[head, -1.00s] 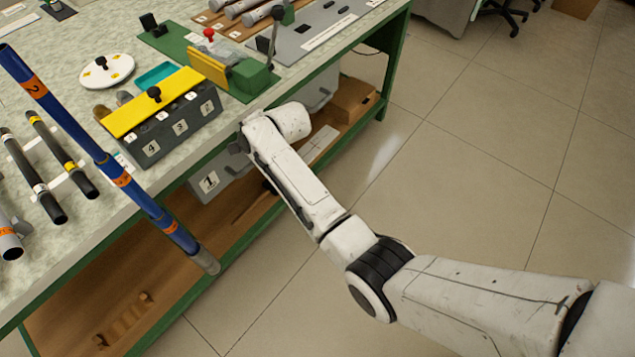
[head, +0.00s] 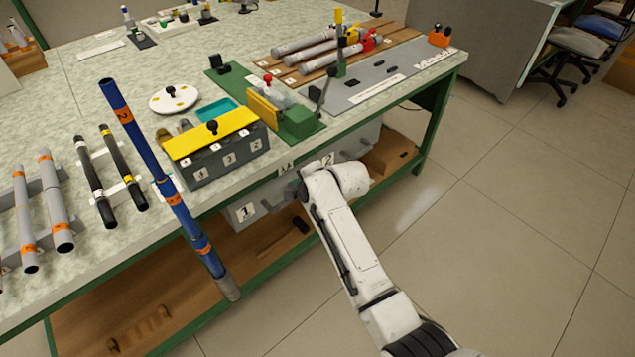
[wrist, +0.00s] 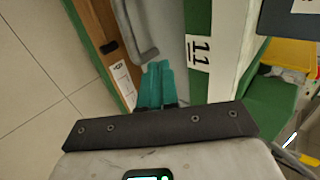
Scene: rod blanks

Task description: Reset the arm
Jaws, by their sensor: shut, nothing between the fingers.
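My white arm reaches from the bottom of the head view up to the front edge of the workbench (head: 92,258). The gripper end is hidden behind my own arm link there. In the wrist view my gripper (wrist: 155,82) shows two teal fingers pressed together, with nothing between them.
Under the bench top are grey drawers (head: 243,212) and a wooden shelf (head: 185,275). A blue rod (head: 160,180) stands slanted at the bench's front edge. A yellow-topped box (head: 213,135) and grey rods (head: 55,205) are on the bench. The tiled floor (head: 500,220) at right is clear.

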